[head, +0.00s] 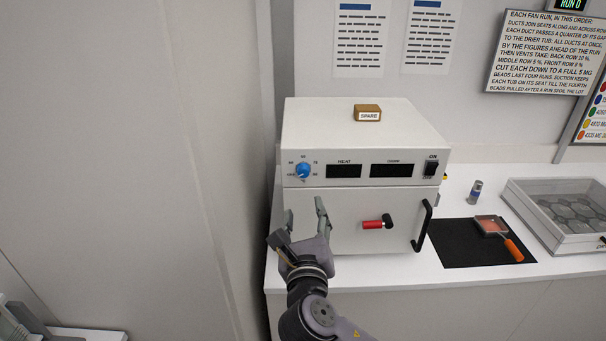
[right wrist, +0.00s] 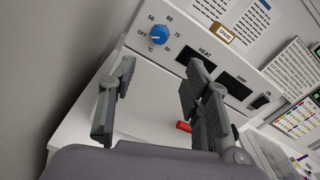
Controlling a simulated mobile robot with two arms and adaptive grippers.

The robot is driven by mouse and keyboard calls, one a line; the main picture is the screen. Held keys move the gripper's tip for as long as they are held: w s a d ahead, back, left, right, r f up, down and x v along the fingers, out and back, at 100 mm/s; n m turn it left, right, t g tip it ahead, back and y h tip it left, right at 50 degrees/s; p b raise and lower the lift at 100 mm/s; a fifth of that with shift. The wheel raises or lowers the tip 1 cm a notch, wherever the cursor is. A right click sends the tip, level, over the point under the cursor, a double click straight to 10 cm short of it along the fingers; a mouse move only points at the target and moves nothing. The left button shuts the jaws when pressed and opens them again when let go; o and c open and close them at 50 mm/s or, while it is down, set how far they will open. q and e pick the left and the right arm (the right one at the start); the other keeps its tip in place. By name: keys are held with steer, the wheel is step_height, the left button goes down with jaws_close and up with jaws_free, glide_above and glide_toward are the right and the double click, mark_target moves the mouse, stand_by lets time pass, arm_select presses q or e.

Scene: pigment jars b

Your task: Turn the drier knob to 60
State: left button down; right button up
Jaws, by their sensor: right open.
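The drier (head: 300,235) is a white box with a front panel and a door below. Its blue knob (head: 303,170) is at the panel's left, ringed by printed figures. In the right wrist view the knob (right wrist: 159,34) shows a pale mark that seems to face the OFF side; 60 is printed above it. My right gripper (head: 305,207) is open and empty, in front of the door and below the knob in the picture. In the right wrist view its fingers (right wrist: 161,66) are spread below the knob, apart from it. My left gripper is not in view.
Dark HEAT (head: 344,171) and second displays, and an ON/OFF switch (head: 431,166), sit right of the knob. The door has a red latch (head: 373,225) and black handle (head: 423,226). A SPARE block (head: 368,113) lies on top. A wall (head: 215,150) stands close on the left.

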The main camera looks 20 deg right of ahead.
mark_target(303, 174)
steer(key=p+x, duration=0.3)
steer(key=x, duration=1.1)
steer(key=shift+f, duration=0.1)
steer(key=shift+c, duration=0.5)
jaws_close()
